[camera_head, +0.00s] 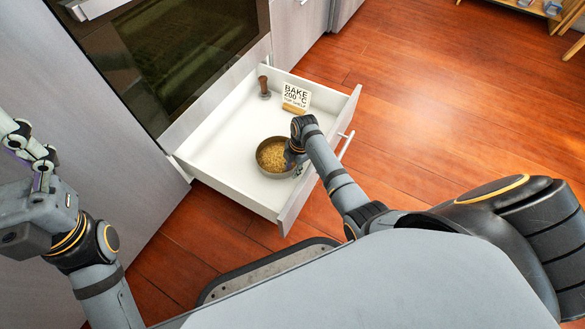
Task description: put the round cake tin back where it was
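The round cake tin (262,167) is a dark metal tin with golden, crumbly contents. It sits upright in the open white drawer (215,155), near the drawer's front. My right gripper (292,158) reaches down at the tin's right rim. Its fingers are mostly hidden by its own wrist, so I cannot tell whether they grip the rim. My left gripper (36,147) is at the far left, away from the drawer, with its fingers apart and nothing between them.
The oven door (170,50) is above and behind the drawer. Wooden floor (430,110) is clear to the right.

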